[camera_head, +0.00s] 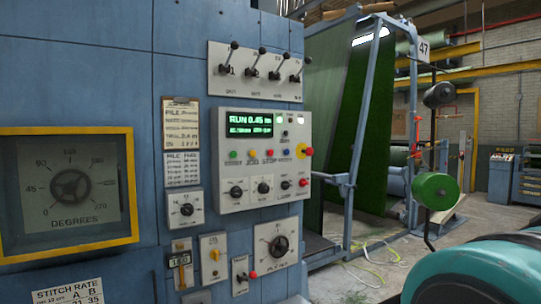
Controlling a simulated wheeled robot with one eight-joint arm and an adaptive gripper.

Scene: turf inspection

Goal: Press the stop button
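A pale control panel (265,199) is fixed to the blue machine front, left of the picture's middle. Its green-lit display (250,123) appears to read RUN 0.45. Below the display is a row of small buttons: green (233,155), yellow (252,154), red (269,153) and blue (286,153). The tiny lettering under the red one seems to read STOP. A larger red mushroom knob on a yellow base (304,151) sits at the panel's right edge. My gripper is not in view, and nothing covers the buttons.
Levers (256,72) stick out above the panel; dials and small switches (277,247) sit below. A yellow-framed gauge (68,187) is at left. A blue frame with green turf (355,110) stands behind at right. A teal rounded shape (475,277) fills the lower right corner.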

